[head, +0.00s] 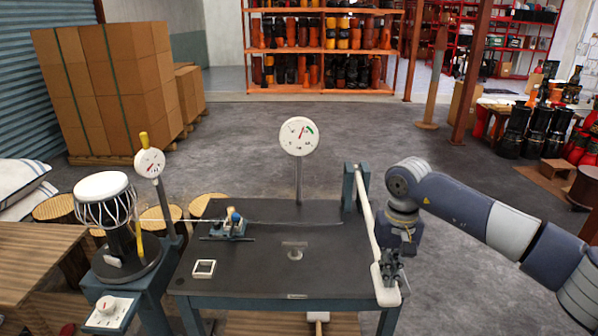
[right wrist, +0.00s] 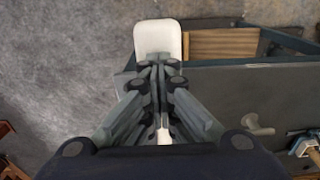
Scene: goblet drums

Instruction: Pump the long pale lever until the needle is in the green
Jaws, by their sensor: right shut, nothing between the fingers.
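The long pale lever (head: 367,215) runs along the right side of the dark workbench, from a blue-grey post at the back to a wide white end pad (head: 384,292) at the front corner. The pad also shows in the right wrist view (right wrist: 158,38). My right gripper (head: 392,277) is shut and empty, over the lever close to the pad; I cannot tell whether it touches. A round white gauge (head: 298,136) stands on a pole at the bench's back. Its red needle points up and slightly right, beside the green band at the upper right. My left gripper is out of view.
The bench (head: 250,270) carries a small blue clamp device (head: 229,226) and a white square frame (head: 204,268). A goblet drum (head: 103,200) and a smaller gauge (head: 149,162) stand at left. Floor right of the bench is clear around my arm.

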